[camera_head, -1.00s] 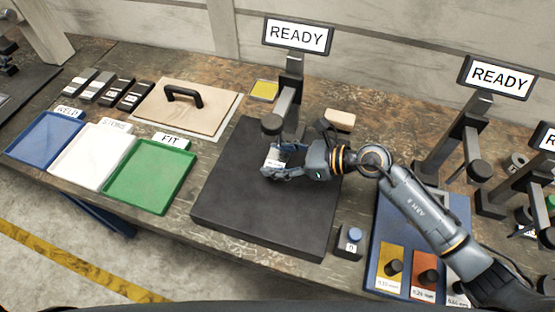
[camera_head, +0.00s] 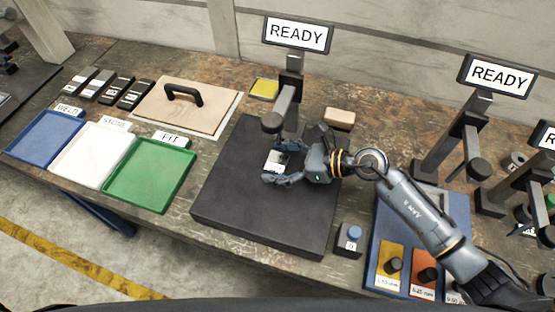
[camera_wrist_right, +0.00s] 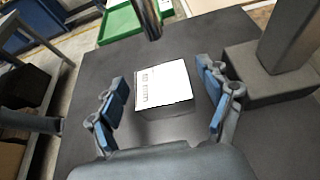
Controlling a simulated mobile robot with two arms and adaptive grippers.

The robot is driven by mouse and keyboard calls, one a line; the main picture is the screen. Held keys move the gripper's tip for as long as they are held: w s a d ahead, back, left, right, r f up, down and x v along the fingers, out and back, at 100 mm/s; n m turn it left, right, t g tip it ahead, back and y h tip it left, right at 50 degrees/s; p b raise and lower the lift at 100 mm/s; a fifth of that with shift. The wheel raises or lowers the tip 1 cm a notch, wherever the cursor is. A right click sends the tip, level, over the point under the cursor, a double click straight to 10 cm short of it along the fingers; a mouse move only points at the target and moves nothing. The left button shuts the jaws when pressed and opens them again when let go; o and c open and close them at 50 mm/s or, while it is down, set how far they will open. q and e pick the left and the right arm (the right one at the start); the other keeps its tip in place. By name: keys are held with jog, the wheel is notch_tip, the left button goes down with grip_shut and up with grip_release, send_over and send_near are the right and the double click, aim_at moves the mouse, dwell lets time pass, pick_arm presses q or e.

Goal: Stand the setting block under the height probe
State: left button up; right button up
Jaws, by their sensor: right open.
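The setting block (camera_head: 278,160) has a white printed top and dark sides. It stands on the dark plate (camera_head: 230,185); in the right wrist view the block (camera_wrist_right: 163,85) sits between my fingers. My right gripper (camera_head: 270,164) is open around it, with a gap on each side in the right wrist view (camera_wrist_right: 163,98). The height probe (camera_head: 271,122) is a dark cylinder on the post's arm. In the right wrist view its metal tip (camera_wrist_right: 150,30) shows just beyond the block's far edge; I cannot tell whether it is directly above the block. My left gripper is out of view.
A READY display (camera_head: 297,35) tops the post. A button box (camera_head: 349,240) stands at the plate's front right. Blue, white and green (camera_head: 150,178) trays lie left. A tan block (camera_head: 340,117) lies behind the gripper. Another probe stand (camera_head: 462,135) is at right.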

jog(key=b+v, duration=0.2)
jog(key=v, duration=0.5)
jog(key=shift+d+r, duration=0.25)
jog(key=shift+s+f, duration=0.1)
